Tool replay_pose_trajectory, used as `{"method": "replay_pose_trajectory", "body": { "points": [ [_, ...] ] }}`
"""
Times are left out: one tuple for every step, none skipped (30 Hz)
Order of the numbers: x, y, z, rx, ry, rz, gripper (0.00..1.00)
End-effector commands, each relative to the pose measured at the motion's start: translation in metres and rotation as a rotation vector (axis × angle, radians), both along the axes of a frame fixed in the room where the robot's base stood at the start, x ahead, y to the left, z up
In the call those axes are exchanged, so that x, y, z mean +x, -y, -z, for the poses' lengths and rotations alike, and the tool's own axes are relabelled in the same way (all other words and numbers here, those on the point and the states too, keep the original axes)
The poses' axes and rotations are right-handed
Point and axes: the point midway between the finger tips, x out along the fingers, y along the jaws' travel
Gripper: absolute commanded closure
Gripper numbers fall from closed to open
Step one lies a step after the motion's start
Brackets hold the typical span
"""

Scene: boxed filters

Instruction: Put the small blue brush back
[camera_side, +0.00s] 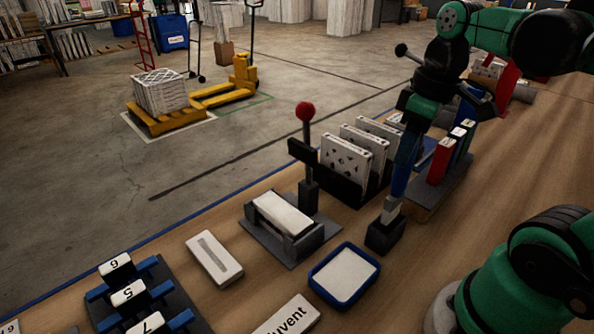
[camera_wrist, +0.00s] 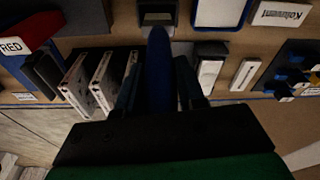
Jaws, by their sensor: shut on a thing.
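The small blue brush (camera_side: 403,172) is held upright by its blue handle in my gripper (camera_side: 411,130), pointing down. Its pale lower end meets the top of a small dark block-shaped holder (camera_side: 384,238) in the side view; I cannot tell how far it sits inside. In the wrist view, the blue handle (camera_wrist: 160,75) lies between the two fingers of my gripper (camera_wrist: 158,88), which are shut on it. The holder (camera_wrist: 157,17) shows just past the brush's far end; the bristles are hidden there.
A dark rack (camera_side: 335,182) of white filters stands close behind the brush, beside a press with a red-knobbed lever (camera_side: 306,112). Red, blue and dark boxes (camera_side: 440,160) stand right. A blue-rimmed tray (camera_side: 318,282), a pale box (camera_side: 214,258) and numbered pieces (camera_side: 128,292) lie left.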

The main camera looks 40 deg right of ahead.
Motion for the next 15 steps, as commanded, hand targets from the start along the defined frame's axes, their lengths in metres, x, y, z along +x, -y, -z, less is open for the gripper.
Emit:
{"method": "replay_pose_trajectory", "body": {
  "points": [
    [0.000,0.000,0.006,0.000,0.000,0.000,1.00],
    [0.000,0.000,0.008,0.000,0.000,0.000,1.00],
    [0.000,0.000,0.011,0.000,0.000,0.000,1.00],
    [0.000,0.000,0.012,0.000,0.000,0.000,1.00],
    [0.000,0.000,0.014,0.000,0.000,0.000,1.00],
    [0.000,0.000,0.017,0.000,0.000,0.000,1.00],
    [0.000,0.000,0.020,0.000,0.000,0.000,1.00],
    [0.000,0.000,0.024,0.000,0.000,0.000,1.00],
    [0.001,0.000,0.029,0.000,0.000,0.000,1.00],
    [0.001,0.000,0.033,0.000,0.000,0.000,1.00],
    [0.001,0.000,0.036,0.000,0.000,0.000,1.00],
    [0.001,0.000,0.041,0.000,0.000,0.000,1.00],
    [0.000,0.000,0.043,0.000,0.000,0.000,1.00],
    [0.000,0.000,0.045,0.000,0.000,0.000,1.00],
    [0.000,0.000,0.047,0.000,0.000,0.000,1.00]
  ]
}}
